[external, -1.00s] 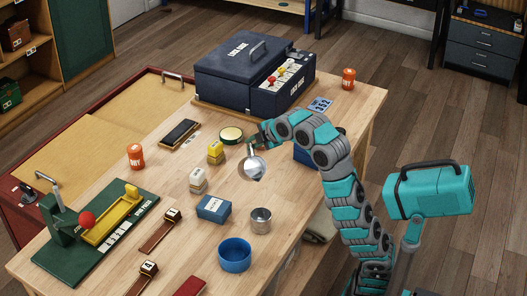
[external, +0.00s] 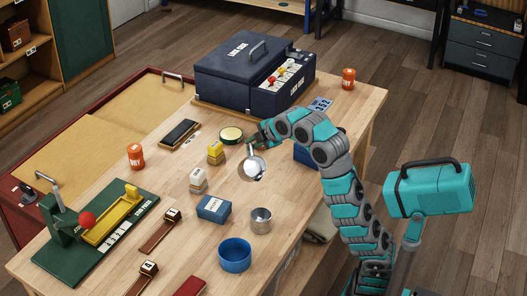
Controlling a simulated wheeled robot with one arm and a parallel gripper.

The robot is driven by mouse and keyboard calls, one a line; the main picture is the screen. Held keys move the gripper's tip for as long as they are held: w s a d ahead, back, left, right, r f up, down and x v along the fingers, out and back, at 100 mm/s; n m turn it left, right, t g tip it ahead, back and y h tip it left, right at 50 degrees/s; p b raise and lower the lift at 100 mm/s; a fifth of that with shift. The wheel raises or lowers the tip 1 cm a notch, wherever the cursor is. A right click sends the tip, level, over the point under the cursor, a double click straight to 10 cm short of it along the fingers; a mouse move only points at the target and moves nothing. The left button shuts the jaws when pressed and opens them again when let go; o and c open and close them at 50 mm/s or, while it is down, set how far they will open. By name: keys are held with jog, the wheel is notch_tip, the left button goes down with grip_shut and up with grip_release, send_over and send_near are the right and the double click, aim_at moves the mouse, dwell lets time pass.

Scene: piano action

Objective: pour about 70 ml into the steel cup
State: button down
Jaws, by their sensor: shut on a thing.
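The steel cup (external: 261,220) stands upright on the workbench, near its right front edge, with its open top visible. My gripper (external: 257,142) is shut on a shiny metal vessel (external: 253,168). The vessel hangs below the fingers, up and slightly left of the steel cup in the picture and apart from it. It looks tilted, but the exact angle, its contents and any stream are too small to tell. The fingers are partly hidden by my arm.
A blue bowl (external: 235,254) stands in front of the steel cup, and a blue box (external: 214,208) lies to its left. A dark blue lock box (external: 232,75) fills the back. A green press (external: 90,232) is at the left. Bare wood surrounds the cup's right side.

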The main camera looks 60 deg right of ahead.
aim_at(251, 162)
jog(key=shift+w+d+f+g+y+p, duration=0.15)
jog(key=shift+w+f+g+y+p, duration=0.1)
jog(key=shift+f+g+y+p, duration=0.15)
jog(key=shift+w+d+f+g+y+p, duration=0.1)
jog(key=shift+w+f+g+y+p, duration=0.15)
jog(key=shift+f, duration=0.2)
jog(key=w+d+f+m+g+y+p, duration=0.1)
jog(key=w+d+f+g+y+p, duration=0.2)
jog(key=f, duration=0.4)
jog(key=shift+w+d+g+y+p, duration=0.25)
jog(key=shift+w+g+y+p, duration=0.05)
jog(key=shift+g+y+p, duration=0.4)
jog(key=shift+w+d+f+m+g+y, duration=0.15)
jog(key=shift+d+f+m+g+y, duration=0.1)
jog(key=shift+f+m+g, duration=0.15)
dwell(0.5)
